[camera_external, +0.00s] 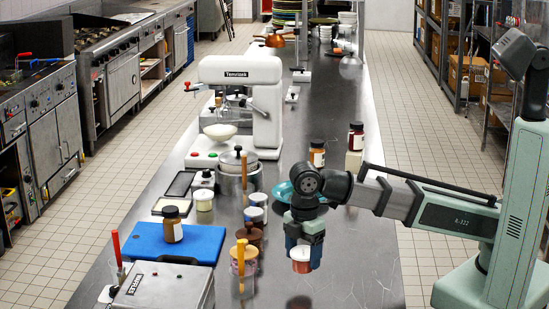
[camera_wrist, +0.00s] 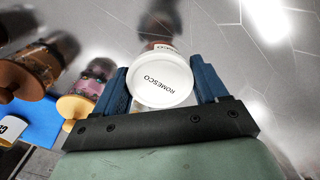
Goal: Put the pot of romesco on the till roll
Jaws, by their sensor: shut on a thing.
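The pot of romesco (camera_external: 300,266) is a small red pot with a white lid. In the wrist view its lid (camera_wrist: 162,80), marked ROMESCO, sits between the blue fingers. My gripper (camera_external: 302,250) is shut on the pot and holds it upright, apparently a little above the steel counter; a reflection shows below. I cannot surely pick out the till roll; a small cream-white block (camera_external: 354,162) near the counter's right edge may be it. A dark red jar (camera_external: 356,138) stands at that block, on or behind it; I cannot tell which.
Left of my gripper stand several topped containers (camera_external: 247,236) and small pots (camera_external: 256,200). A blue board (camera_external: 150,243) bears a brown jar (camera_external: 172,224). A teal dish (camera_external: 284,192) is behind my wrist. Another jar (camera_external: 317,153) stands farther back. The counter's front right is clear.

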